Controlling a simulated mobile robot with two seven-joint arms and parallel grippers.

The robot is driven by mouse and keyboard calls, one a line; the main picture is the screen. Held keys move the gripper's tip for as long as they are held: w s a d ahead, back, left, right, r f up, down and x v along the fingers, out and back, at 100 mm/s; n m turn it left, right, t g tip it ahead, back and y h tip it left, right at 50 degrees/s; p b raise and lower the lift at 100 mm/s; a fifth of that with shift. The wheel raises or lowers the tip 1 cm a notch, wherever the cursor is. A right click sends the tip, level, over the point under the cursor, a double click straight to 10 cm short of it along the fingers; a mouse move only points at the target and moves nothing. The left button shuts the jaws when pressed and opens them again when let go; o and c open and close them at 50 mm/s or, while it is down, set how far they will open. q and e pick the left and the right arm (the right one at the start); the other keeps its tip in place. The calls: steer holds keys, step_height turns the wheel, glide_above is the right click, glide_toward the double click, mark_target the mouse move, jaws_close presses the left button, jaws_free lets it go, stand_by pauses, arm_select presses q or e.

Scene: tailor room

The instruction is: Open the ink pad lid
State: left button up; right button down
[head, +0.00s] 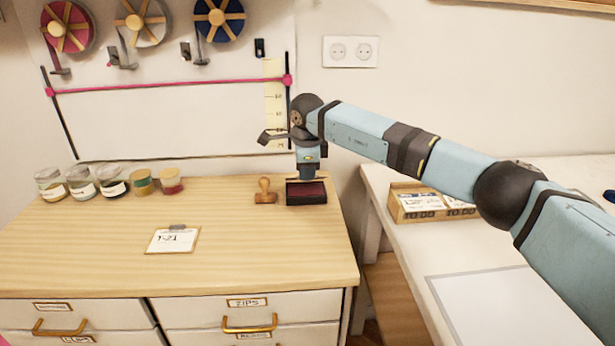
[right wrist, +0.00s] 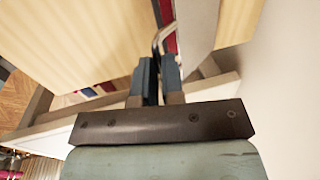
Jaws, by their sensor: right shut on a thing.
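The ink pad (head: 306,193), a small dark box with a dark red top, sits near the back right of the wooden cabinet top. My right gripper (head: 306,177) points down at it and is shut on the lid at its upper back edge. In the right wrist view the two fingers (right wrist: 160,62) are close together, with a red strip of the pad (right wrist: 168,40) just beyond them. The fingers hide much of the lid, so how far it is open cannot be told. My left gripper is not in view.
A wooden stamp (head: 265,192) stands just left of the pad. A clipboard (head: 173,240) lies in front, and several jars (head: 112,180) stand at the back left. A box of cards (head: 430,204) is on the white table at right.

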steer(key=shift+w+d, duration=0.2)
steer(key=shift+w, duration=0.25)
steer(key=shift+f, duration=0.1)
steer(key=c, duration=1.6)
jaws_free()
steer(key=o, duration=0.4)
steer(key=shift+w+f, duration=0.25)
steer(key=shift+c, duration=0.2)
steer(key=shift+w+f, duration=0.2)
steer(key=shift+w, duration=0.05)
step_height(320, 180, up, 14)
steer(key=s+p, duration=0.1)
steer(key=s, duration=0.1)
steer(key=shift+s, duration=0.3)
steer(key=shift+a+r, duration=0.1)
